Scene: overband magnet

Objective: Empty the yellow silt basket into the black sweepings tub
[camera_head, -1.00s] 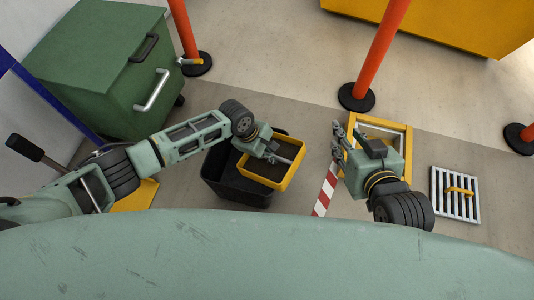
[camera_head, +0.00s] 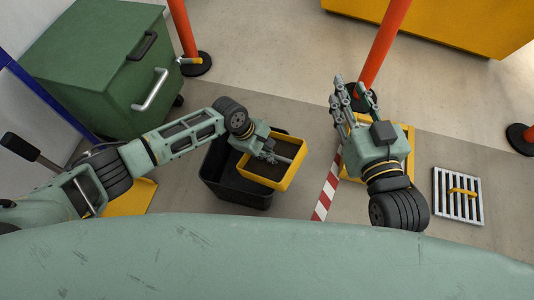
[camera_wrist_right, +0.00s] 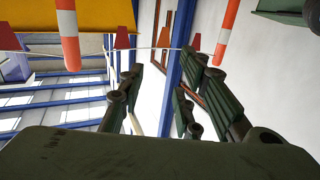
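The yellow silt basket (camera_head: 287,179) is over the right part of the black sweepings tub (camera_head: 222,187) in the head view. It looks roughly level, with dark material (camera_head: 262,172) inside and a grey bar across it. My left gripper (camera_head: 270,155) reaches in from the left and appears shut on that bar; its fingertips are small and partly hidden. My right gripper (camera_head: 354,98) is to the right of the basket, apart from it, pointing away from me. Its fingers are spread and empty, and they also show apart in the right wrist view (camera_wrist_right: 160,95).
A yellow floor frame (camera_head: 408,150) lies partly hidden under my right gripper. A grate with a yellow handle (camera_head: 462,197) lies at right. Orange posts (camera_head: 385,40) stand behind. A green bin (camera_head: 105,65) is at left. Red-white tape (camera_head: 326,190) marks the floor.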

